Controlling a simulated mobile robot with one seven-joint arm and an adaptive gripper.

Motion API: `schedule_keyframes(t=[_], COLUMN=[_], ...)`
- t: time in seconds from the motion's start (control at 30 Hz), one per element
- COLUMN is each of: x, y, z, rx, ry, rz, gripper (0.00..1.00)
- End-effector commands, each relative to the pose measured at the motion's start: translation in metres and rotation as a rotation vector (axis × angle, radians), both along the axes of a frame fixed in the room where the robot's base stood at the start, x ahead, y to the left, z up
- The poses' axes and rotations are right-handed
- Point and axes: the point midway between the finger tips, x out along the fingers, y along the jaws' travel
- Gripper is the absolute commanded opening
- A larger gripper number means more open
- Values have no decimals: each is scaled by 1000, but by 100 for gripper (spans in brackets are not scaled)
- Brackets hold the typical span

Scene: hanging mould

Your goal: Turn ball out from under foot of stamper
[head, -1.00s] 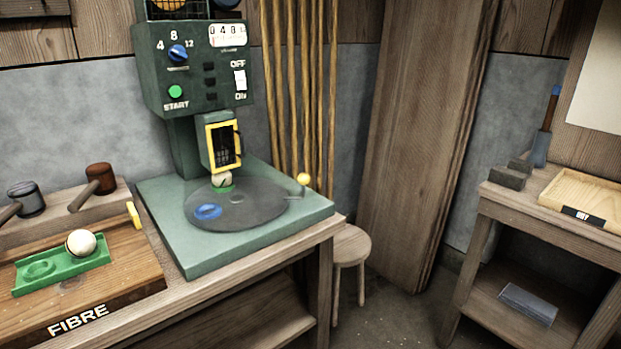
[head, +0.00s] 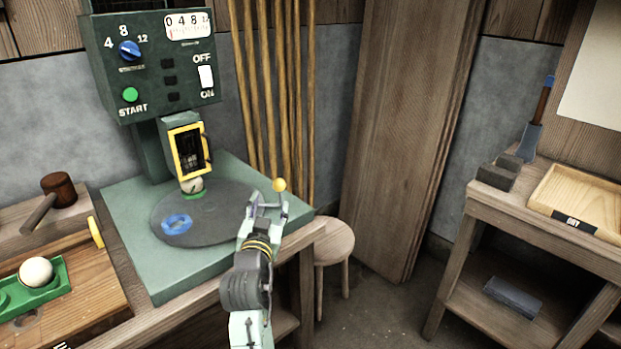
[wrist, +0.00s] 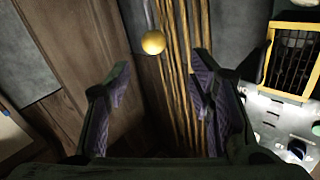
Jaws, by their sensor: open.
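The stamper (head: 150,75) is a dark green machine with a yellow-framed guard (head: 176,150). A pale ball (head: 191,185) with a dark mark sits in a green holder under the guard, at the back of the grey round turntable (head: 210,226). A blue ring-shaped holder (head: 176,223) lies at the turntable's front left. A lever with a yellow knob (head: 279,185) stands at its right. My gripper (head: 266,204) is open close to the knob. In the wrist view the knob (wrist: 153,42) shows beyond and between the spread fingers (wrist: 160,78), apparently not gripped.
A second pale ball (head: 36,271) lies in a green tray (head: 60,287) on the left bench, near a mallet (head: 58,190). Wooden rods (head: 270,90) stand behind the lever. A round stool (head: 332,240) is right of the bench. A side table (head: 540,230) stands further right.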

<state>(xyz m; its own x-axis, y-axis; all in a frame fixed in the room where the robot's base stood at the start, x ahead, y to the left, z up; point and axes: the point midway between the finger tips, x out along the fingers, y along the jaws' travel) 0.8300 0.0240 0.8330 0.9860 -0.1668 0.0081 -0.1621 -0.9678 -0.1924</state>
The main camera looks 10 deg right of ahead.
Motion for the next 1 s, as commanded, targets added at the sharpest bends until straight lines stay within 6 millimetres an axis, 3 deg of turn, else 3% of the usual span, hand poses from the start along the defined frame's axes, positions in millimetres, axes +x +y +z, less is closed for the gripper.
schedule_keyframes(t=[0.17,0.63,1.0], x=[12,92,107], y=[-8,-22,-24], z=[-3,-2,-4], rx=[2,2,1], ry=[12,11,9], rz=[-15,-13,-11], gripper=[49,49,49])
